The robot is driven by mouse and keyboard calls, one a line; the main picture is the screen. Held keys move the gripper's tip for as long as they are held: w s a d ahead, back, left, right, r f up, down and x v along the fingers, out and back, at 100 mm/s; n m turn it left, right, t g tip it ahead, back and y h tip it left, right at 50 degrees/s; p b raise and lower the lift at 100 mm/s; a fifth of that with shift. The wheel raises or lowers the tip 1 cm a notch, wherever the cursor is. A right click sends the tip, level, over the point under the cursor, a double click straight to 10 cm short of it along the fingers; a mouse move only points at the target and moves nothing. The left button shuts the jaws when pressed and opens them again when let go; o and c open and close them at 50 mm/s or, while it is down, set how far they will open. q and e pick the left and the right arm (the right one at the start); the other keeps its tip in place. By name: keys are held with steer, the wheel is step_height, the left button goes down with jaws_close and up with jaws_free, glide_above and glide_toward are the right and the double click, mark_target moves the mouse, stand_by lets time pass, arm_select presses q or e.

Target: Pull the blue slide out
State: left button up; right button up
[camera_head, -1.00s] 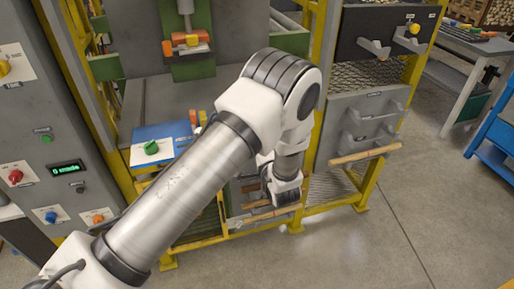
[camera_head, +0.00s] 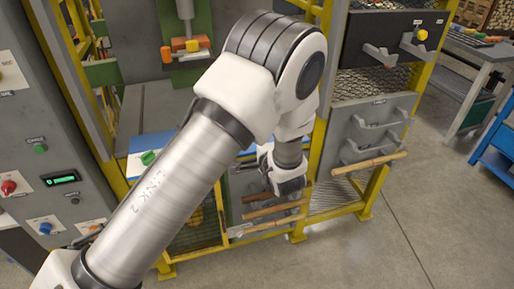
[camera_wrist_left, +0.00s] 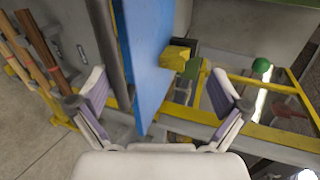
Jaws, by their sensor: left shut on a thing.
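The blue slide (camera_wrist_left: 148,50) is a flat blue plate running down the middle of the left wrist view, between the two fingers of my left gripper (camera_wrist_left: 158,90). The fingers look wide apart around it, and their contact with the plate is not clear. In the head view my left gripper (camera_head: 290,186) is low at the machine's front, above wooden-handled bars. A small blue patch (camera_head: 247,153) shows beside my left arm, which hides much of the machine. My right gripper is not in view.
Wooden bars (camera_head: 272,209) lie just below my left gripper. A yellow frame post (camera_head: 322,90) and grey panel with handles (camera_head: 372,135) stand to the right. Floor (camera_head: 400,235) at right is clear.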

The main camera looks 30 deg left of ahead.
arm_select(q)
steer(key=shift+d+r, duration=0.2)
steer(key=shift+r, duration=0.65)
steer(key=shift+c, duration=0.4)
steer(key=shift+t, duration=0.3)
steer(key=v, duration=0.3)
steer(key=r+p+v, duration=0.1)
steer(key=v, duration=0.1)
steer(key=shift+s+a, duration=0.2)
steer(key=shift+s, duration=0.15)
steer(key=c, duration=0.8)
steer(key=s+d+p, duration=0.2)
steer(key=p, duration=0.7)
steer(key=s+d+p, duration=0.2)
steer(key=p, duration=0.7)
steer(key=shift+d+f+p, duration=0.1)
steer(key=shift+d+p, duration=0.1)
steer(key=shift+p, duration=0.2)
steer(key=shift+c, duration=0.2)
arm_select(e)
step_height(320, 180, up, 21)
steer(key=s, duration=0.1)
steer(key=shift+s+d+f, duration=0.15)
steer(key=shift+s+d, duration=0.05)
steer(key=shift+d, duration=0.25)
